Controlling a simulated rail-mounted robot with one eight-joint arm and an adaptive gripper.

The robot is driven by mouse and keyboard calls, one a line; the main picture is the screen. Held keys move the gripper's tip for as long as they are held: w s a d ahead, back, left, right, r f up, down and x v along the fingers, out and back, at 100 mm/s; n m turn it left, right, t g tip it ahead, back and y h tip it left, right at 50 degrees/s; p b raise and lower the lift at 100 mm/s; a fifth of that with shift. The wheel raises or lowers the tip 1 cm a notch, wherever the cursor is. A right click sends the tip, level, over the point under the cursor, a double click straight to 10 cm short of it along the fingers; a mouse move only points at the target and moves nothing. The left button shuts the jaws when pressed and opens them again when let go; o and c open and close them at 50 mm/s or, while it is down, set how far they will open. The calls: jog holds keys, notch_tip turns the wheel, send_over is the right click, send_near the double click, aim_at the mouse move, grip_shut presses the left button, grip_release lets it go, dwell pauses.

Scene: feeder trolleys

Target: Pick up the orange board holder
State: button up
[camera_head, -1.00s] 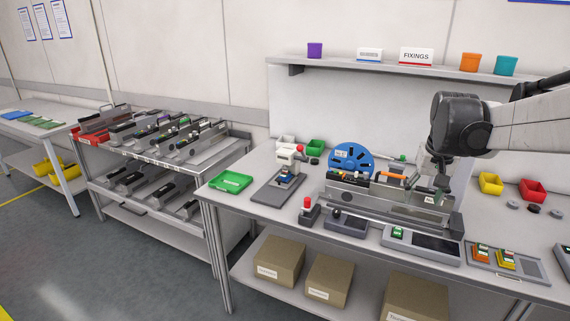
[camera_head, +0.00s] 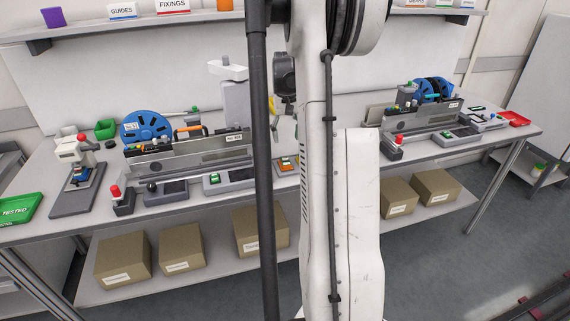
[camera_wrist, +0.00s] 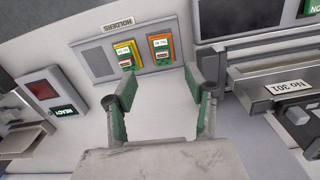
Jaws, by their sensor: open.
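The orange board holder (camera_wrist: 161,39) sits in a grey tray labelled HOLDERS (camera_wrist: 149,70), upside down in the wrist view, with a green board in it. A yellow board holder (camera_wrist: 123,47) is beside it, to its left. My gripper (camera_wrist: 163,88) is open and empty, with its green-padded fingers apart and pointing toward the tray. In the picture the orange holder lies just beyond the gap between the fingertips. In the head view the orange holder (camera_head: 287,162) shows in part on the bench, and my arm hides the rest of the tray.
A metal feeder with a NO 301 label (camera_wrist: 290,87) stands to the right in the wrist view. A device with a red window (camera_wrist: 41,94) and a READY display is at the left. In the head view a blue reel (camera_head: 146,130) stands behind the left feeder.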

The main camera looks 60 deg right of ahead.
aim_at(286, 158)
jog(key=f, duration=1)
jog(key=shift+w+f, duration=0.2)
jog(key=shift+f, duration=0.2)
grip_shut()
jog(key=shift+r, duration=0.1)
